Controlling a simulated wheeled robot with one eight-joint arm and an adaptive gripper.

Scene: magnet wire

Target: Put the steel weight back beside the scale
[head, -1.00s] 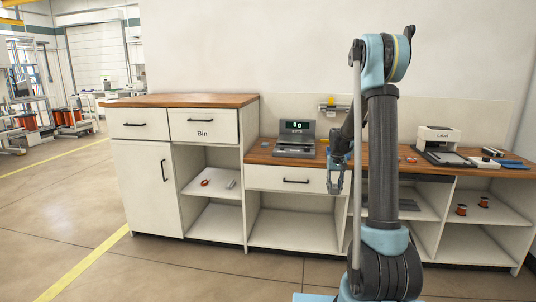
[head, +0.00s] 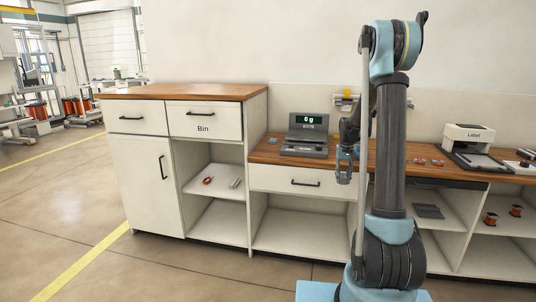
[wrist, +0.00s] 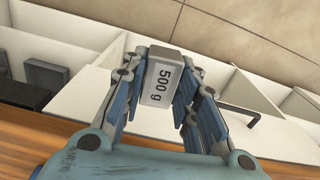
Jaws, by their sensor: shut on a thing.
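The steel weight is a grey block (wrist: 158,84) marked "500 g" in the wrist view. My gripper (wrist: 168,62) is shut on it, with blue-padded fingers on both sides. In the head view my gripper (head: 344,170) hangs in front of the counter's front edge, right of the scale; the weight is too small to make out there. The grey scale (head: 304,150) stands on the wooden counter, its display reads 0 g and its plate looks empty.
The wooden counter (head: 268,155) has bare room close around the scale. A small blue item (head: 272,140) lies left of it. The taller cabinet (head: 140,185) rises at left. Small red-ended items (head: 428,162) and a label printer (head: 468,148) are to the right. A drawer (head: 300,182) is shut below.

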